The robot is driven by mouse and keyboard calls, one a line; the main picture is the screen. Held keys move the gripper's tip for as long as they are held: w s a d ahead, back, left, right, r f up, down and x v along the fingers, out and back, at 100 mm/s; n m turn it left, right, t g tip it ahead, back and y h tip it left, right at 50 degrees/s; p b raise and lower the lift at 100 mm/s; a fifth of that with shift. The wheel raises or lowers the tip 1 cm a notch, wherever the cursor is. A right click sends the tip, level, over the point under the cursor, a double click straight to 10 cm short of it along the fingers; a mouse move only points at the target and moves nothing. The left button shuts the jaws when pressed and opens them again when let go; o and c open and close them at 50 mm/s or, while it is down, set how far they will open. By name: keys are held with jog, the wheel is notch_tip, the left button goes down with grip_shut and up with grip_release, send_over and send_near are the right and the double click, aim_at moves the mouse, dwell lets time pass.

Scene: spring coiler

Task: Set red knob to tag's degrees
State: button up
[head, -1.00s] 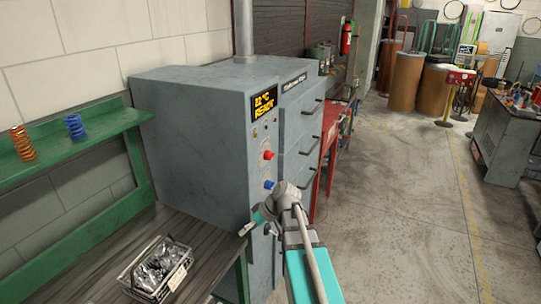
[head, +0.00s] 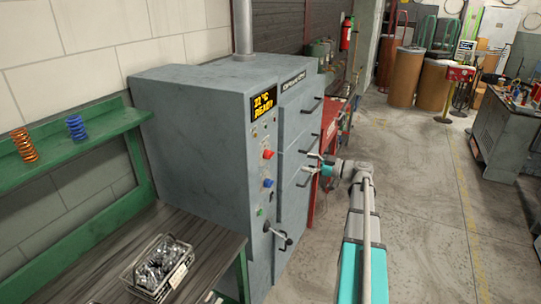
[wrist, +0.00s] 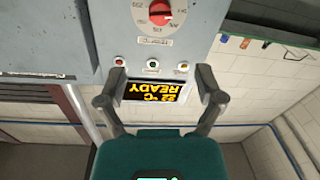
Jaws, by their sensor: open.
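The red knob (head: 268,154) is on the narrow front panel of a grey oven-like cabinet. It also shows at the top of the wrist view (wrist: 160,12), upside down, with a pale pointer line and a ring of small numbers I cannot read surely. My gripper (head: 311,162) is open and empty, out to the right of the panel and apart from the knob. In the wrist view its fingers (wrist: 162,73) flank the lit display (wrist: 153,91), which reads 22 °C READY. A pale tag (head: 178,277) is on the front of a wire basket; its writing is too small to read.
A blue knob (head: 268,183), a green button (head: 259,211) and a lever handle (head: 283,238) are below the red knob. Drawer handles (head: 312,104) stick out near my gripper. The basket (head: 135,284) of metal parts sits on the bench (head: 205,232).

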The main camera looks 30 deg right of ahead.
aim_at(272, 155)
dwell(0.4)
jog(key=shift+x, duration=6.9)
jog(key=c, duration=1.1)
